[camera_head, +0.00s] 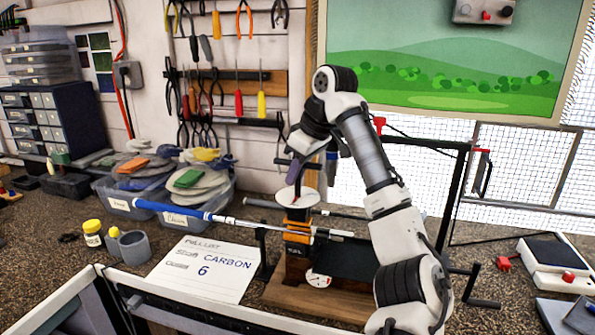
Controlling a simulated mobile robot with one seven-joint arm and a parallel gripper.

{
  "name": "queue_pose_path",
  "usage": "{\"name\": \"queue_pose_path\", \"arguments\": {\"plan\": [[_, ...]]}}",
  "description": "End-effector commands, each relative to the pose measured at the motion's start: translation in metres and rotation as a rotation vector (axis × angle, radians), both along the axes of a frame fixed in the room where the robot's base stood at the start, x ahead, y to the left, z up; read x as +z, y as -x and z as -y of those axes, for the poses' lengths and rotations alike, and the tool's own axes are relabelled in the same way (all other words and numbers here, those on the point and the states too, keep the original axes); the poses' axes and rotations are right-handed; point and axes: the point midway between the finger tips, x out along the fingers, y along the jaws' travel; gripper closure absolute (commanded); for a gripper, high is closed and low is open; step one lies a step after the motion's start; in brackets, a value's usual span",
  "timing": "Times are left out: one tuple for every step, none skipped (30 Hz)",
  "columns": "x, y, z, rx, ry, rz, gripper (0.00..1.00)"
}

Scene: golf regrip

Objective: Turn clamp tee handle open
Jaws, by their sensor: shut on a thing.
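The clamp (297,240) stands upright on a wooden base at the bench's middle, with orange jaws around a club shaft (325,232). A white disc (298,198) sits on top of the clamp. My gripper (297,187) points down just above this disc, at the clamp's top. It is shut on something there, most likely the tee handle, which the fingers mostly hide. The handle's turn angle cannot be made out. The club lies level through the clamp, with its blue grip (175,208) sticking out to the left.
A white sheet reading "CARBON 6" (208,268) lies left of the clamp. Bins of discs (197,213), a yellow-lidded jar (93,234) and a grey cup (134,247) stand further left. A black frame (462,190) rises to the right, near a white scale-like device (560,262).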

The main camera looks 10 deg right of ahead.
Motion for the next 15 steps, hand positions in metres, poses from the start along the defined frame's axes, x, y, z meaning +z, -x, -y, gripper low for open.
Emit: {"name": "queue_pose_path", "arguments": {"plan": [[0.0006,-0.0001,0.0002,0.017,0.001,0.001,1.0],[0.0005,0.0,0.0003,0.026,0.001,0.001,1.0],[0.0005,0.0,0.0002,0.039,0.001,0.001,1.0],[0.0005,0.0,0.0002,0.045,0.0,0.0,1.0],[0.0005,0.0,0.0002,0.051,0.0,0.0,1.0],[0.0003,0.0001,0.0003,0.058,0.0,0.0,1.0],[0.0003,0.0001,0.0003,0.064,0.0,0.0,1.0],[0.0003,0.0001,0.0003,0.067,0.0,0.001,1.0],[0.0003,0.0001,0.0003,0.07,0.001,0.001,1.0],[0.0003,0.0001,0.0003,0.072,0.0,0.001,1.0],[0.0002,0.0001,0.0002,0.074,0.0,0.0,1.0],[0.0002,0.0001,0.0002,0.074,0.0,0.0,1.0],[0.0002,0.0001,0.0002,0.075,0.001,0.001,1.0],[0.0002,0.0001,0.0002,0.075,0.001,0.001,1.0],[0.0002,0.0001,0.0002,0.075,0.001,0.001,1.0]]}}
